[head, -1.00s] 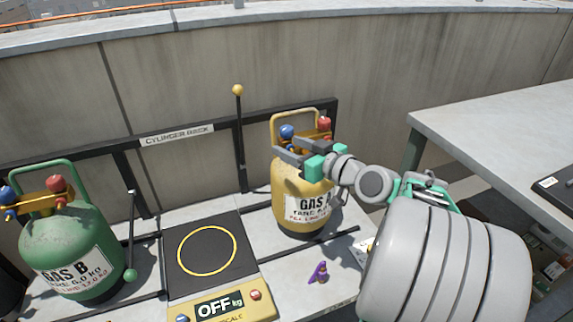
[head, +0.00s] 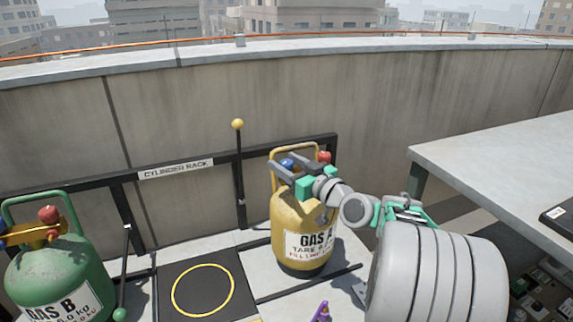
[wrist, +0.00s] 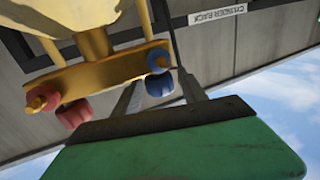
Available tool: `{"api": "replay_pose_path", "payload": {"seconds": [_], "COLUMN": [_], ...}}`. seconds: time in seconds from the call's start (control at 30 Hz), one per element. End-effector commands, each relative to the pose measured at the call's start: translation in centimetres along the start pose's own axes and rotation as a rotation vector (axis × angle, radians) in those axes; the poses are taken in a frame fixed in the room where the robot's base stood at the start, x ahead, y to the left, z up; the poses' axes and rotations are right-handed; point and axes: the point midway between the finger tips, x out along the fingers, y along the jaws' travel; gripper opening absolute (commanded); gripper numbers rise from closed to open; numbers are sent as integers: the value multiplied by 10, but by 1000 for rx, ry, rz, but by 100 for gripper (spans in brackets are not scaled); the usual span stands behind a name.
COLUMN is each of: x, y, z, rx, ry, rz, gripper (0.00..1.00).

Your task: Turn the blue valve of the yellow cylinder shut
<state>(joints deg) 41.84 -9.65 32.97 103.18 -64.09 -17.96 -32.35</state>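The yellow cylinder (head: 296,215), labelled GAS A, stands upright by the rack. Its blue valve (head: 287,163) and red valve (head: 324,157) sit at its top under the handle. My gripper (head: 281,161) is open at the blue valve, its two grey fingers apart and pointing left. In the wrist view the blue valve (wrist: 159,84) shows between the spread fingers, and the red valve (wrist: 74,113) lies outside them to the left. I cannot tell whether a finger touches the blue valve.
A green cylinder (head: 60,280), labelled GAS B, stands at the left with its own valves. A black scale (head: 203,290) with a yellow ring lies between the cylinders. A small purple object (head: 320,311) lies in front. A grey table (head: 500,150) is at the right.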

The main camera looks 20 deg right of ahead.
Motion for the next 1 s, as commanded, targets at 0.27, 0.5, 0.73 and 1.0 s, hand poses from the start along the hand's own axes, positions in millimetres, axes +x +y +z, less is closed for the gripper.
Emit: {"api": "replay_pose_path", "payload": {"seconds": [0.27,0.5,0.73,1.0], "x": [0,0,0,0], "y": [0,0,0,-1], "z": [0,0,0,-1], "rx": [0,0,0,0], "ry": [0,-1,-1,-1], "rz": [0,0,0,34], "gripper": [26,6,0,0]}}
